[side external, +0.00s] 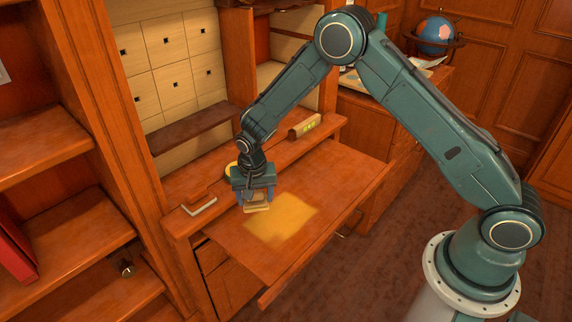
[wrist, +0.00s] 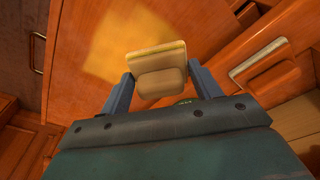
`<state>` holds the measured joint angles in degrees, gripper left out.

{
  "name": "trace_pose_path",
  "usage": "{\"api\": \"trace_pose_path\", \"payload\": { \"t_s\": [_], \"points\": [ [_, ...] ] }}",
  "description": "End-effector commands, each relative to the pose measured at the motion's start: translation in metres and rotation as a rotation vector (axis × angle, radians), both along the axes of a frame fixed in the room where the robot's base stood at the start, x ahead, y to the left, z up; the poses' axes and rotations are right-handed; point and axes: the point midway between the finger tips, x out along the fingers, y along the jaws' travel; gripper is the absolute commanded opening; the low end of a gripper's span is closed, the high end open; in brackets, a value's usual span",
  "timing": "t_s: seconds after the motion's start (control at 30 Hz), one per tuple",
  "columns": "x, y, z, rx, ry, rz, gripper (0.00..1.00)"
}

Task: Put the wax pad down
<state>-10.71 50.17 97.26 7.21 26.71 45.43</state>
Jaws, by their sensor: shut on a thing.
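The wax pad (wrist: 157,58) is a small cream block with a yellowish edge, seen between my gripper's fingers in the wrist view. My gripper (side external: 256,200) is shut on it, above the pull-out wooden desk surface at its left part. In the side view the pad (side external: 257,207) shows below the fingers, beside a yellowish waxy patch (side external: 284,217) on the desk. The patch also shows in the wrist view (wrist: 105,38). I cannot tell whether the pad touches the wood.
A raised ledge runs behind the desk surface, with a tan block with a green display (side external: 306,125) on it. A pale handle-like piece (side external: 199,207) lies at the left end. Small drawers (side external: 165,55) stand behind. The desk's right part (side external: 345,170) is clear.

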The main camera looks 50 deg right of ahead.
Motion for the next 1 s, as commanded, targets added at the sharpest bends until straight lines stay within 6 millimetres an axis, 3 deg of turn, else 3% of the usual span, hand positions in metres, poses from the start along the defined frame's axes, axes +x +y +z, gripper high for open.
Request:
{"api": "trace_pose_path", "payload": {
  "t_s": [0.2, 0.5, 0.8, 1.0],
  "points": [
    [0.047, -0.025, 0.021, 0.000, -0.004, 0.089, 0.42],
    [0.097, -0.068, 0.055, 0.000, -0.004, 0.232, 0.42],
    [0.132, -0.122, 0.097, -0.001, -0.004, 0.384, 0.42],
    [0.145, -0.162, 0.125, -0.002, -0.004, 0.486, 0.42]
  ]
}}
